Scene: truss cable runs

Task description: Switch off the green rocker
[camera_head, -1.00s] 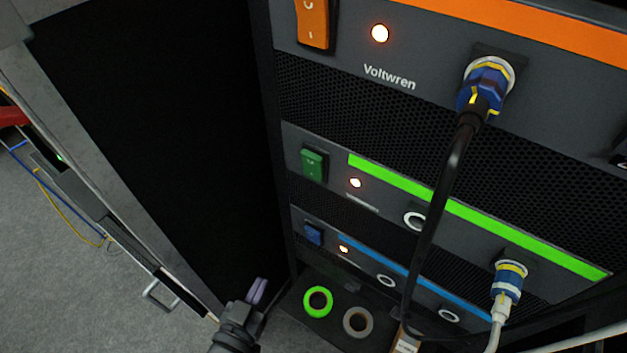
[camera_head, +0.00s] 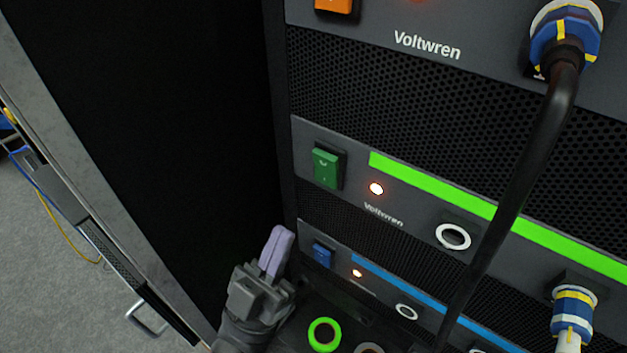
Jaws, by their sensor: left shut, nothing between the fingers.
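The green rocker (camera_head: 326,168) sits at the left end of the panel with the green stripe (camera_head: 440,191) in the head view. A small lamp (camera_head: 376,188) to its right glows. My left gripper (camera_head: 279,245) is below and left of the green rocker, apart from it. Its pale purple fingers are together and point up, with nothing between them. My right gripper is not in view.
A blue rocker (camera_head: 322,254) lies just right of my left gripper, under the green one. An orange rocker (camera_head: 334,6) is above. A black cable (camera_head: 520,180) hangs across the panels at right. The dark cabinet side (camera_head: 150,110) stands at left.

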